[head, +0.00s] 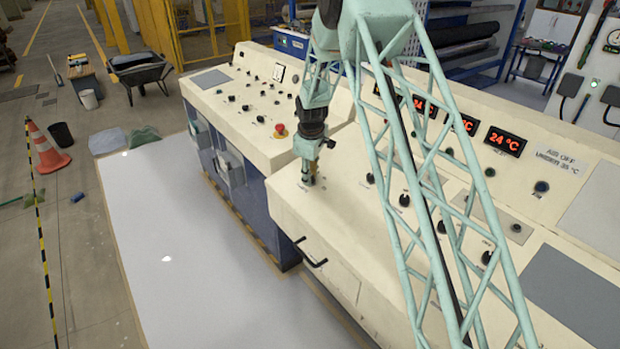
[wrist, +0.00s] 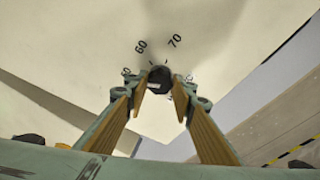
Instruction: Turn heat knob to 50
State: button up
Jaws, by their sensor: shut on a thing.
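My gripper (head: 308,178) points down at the left front of the cream control panel (head: 290,207). In the wrist view its two yellow-padded fingers (wrist: 160,88) are shut on a small dark knob (wrist: 158,76), one on each side. Printed dial numbers 60 and 70 show beyond the knob. Another number to the left is partly covered by a finger and hard to read. A pale mark shows on the knob, but I cannot tell its exact setting. In the head view the knob is hidden by the fingertips.
Other dark knobs (head: 404,200) stand on the panel to the right. Red displays (head: 505,141) read 24 °C at the back. A red emergency button (head: 279,129) is on the neighbouring console to the left. My lattice arm covers part of the panel.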

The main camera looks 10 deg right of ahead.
dwell(0.4)
jog(key=o, duration=0.8)
jog(key=shift+o, duration=0.2)
jog(key=shift+r, duration=0.15)
jog(key=v, duration=1.1)
jog(key=shift+r, duration=0.35)
jog(key=shift+s, duration=0.1)
